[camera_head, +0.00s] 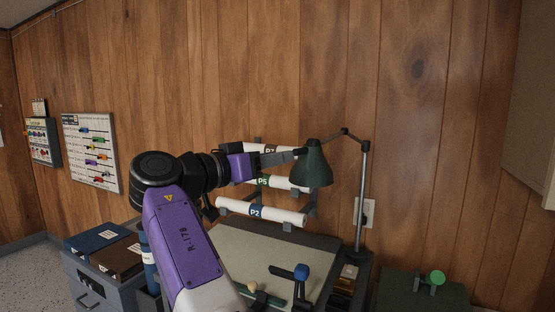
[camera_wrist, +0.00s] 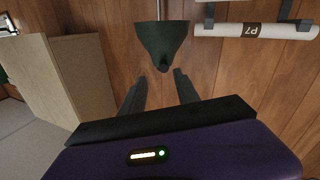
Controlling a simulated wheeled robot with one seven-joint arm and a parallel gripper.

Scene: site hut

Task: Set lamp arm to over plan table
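The desk lamp has a dark green cone shade (camera_head: 313,166) on a jointed arm (camera_head: 335,135). Its grey post (camera_head: 362,195) stands at the right end of the plan table (camera_head: 240,238). In the head view the shade hangs high, in front of the wall rack; whether it is above the board I cannot tell. My gripper (camera_head: 292,155) is level with the shade, just left of it. In the wrist view my gripper (camera_wrist: 158,84) has its two fingers apart with nothing between them, and the shade (camera_wrist: 162,42) is just beyond the tips. No clear contact shows.
Rolled plans (camera_head: 262,212) lie in a wall rack behind the table. A blue-knobbed tool (camera_head: 301,272) is on the board. A dark green box (camera_head: 420,290) with a green knob stands at right. Binders (camera_head: 97,240) lie on a cabinet at left.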

